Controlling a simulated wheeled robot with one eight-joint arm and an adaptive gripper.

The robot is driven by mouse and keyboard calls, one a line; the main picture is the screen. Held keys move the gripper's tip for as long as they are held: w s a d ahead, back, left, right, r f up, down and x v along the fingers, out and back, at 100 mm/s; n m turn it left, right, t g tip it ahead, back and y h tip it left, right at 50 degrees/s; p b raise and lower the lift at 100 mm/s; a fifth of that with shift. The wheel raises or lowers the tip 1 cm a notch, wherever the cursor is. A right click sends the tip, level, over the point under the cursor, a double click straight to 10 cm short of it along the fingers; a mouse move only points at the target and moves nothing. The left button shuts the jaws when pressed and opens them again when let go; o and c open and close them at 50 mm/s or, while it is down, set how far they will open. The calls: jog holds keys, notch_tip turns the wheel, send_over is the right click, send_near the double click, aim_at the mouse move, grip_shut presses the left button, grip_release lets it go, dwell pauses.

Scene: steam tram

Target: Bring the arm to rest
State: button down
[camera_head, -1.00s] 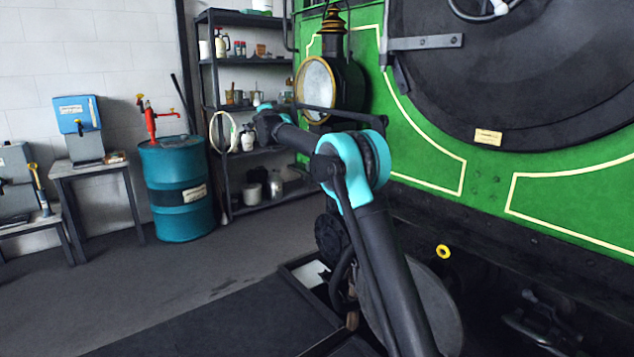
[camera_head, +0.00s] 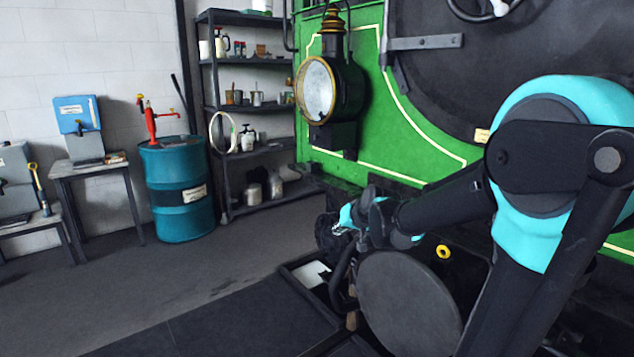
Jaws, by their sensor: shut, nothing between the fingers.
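My arm reaches in from the lower right, with a large black and turquoise joint close to the camera. The forearm runs left and slightly down from it to a small turquoise wrist. My gripper (camera_head: 339,230) is at the far end of it, small and partly hidden by the wrist. It looks shut and empty. It is in front of the dark lower front of the green steam tram (camera_head: 372,145), below the round brass-rimmed lamp (camera_head: 318,90).
A dark round buffer plate (camera_head: 408,305) is below the forearm, with a yellow ring (camera_head: 443,252) nearby. A shelf rack (camera_head: 225,170), a teal drum (camera_head: 178,205) with a red pump and a small table (camera_head: 93,168) stand along the wall. The floor at left is open.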

jog(key=s+d+f+g+h, duration=0.1)
jog(key=s+d+f, duration=0.3)
jog(key=s, duration=0.4)
jog(key=s+d+f+g+h, duration=0.1)
jog(key=s+d+f, duration=0.3)
jog(key=s, duration=0.5)
jog(key=s+d+f+g+h, duration=0.2)
jog(key=s+d+f, duration=0.2)
jog(key=s+f, duration=0.4)
jog(key=shift+s+d+g, duration=0.2)
jog(key=shift+s+g, duration=0.05)
jog(key=shift+g, duration=0.05)
jog(key=shift+w, duration=0.1)
